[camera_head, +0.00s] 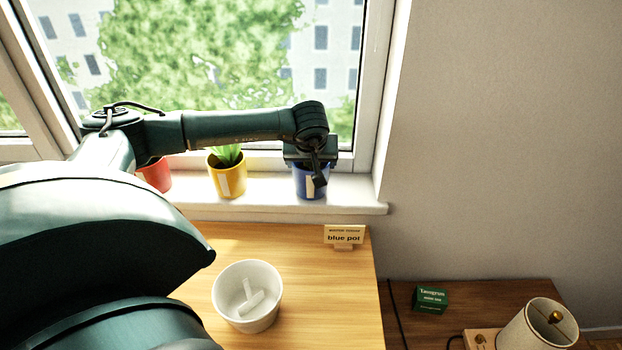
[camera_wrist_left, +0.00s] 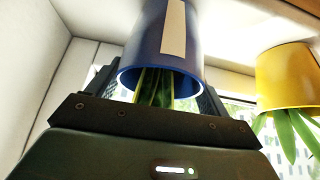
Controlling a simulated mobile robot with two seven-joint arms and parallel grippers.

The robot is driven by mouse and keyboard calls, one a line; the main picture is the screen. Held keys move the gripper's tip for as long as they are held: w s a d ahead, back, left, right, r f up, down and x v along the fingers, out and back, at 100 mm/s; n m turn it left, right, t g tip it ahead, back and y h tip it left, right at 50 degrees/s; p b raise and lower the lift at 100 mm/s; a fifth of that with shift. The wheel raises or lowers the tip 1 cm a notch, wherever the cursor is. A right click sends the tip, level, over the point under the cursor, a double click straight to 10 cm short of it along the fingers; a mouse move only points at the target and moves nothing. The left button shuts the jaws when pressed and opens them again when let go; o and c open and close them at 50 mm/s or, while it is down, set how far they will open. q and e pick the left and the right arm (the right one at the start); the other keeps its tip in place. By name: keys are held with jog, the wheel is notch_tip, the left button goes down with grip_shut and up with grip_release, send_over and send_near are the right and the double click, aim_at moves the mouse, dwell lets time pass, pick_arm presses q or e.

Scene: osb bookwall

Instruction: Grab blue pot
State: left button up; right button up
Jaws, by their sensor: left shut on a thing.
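The blue pot (camera_head: 309,184) stands upright on the right part of the white windowsill in the head view, its upper part hidden by my wrist. It has a pale strip on its side and a green plant in it, which show in the left wrist view (camera_wrist_left: 150,48). My left gripper (camera_head: 314,164) reaches down over the pot from above. Its two fingers lie on either side of the rim in the left wrist view (camera_wrist_left: 160,80), shut on the pot. My right gripper is not in view.
A yellow pot (camera_head: 227,180) with a green plant stands left of the blue pot, and a red pot (camera_head: 156,175) further left. Below, the wooden table (camera_head: 300,300) holds a white pot (camera_head: 247,296) and a "blue pot" sign (camera_head: 344,236). The window is behind.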

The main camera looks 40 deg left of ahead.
pick_arm(q)
jog(key=shift+r, duration=0.1)
jog(key=c, duration=0.8)
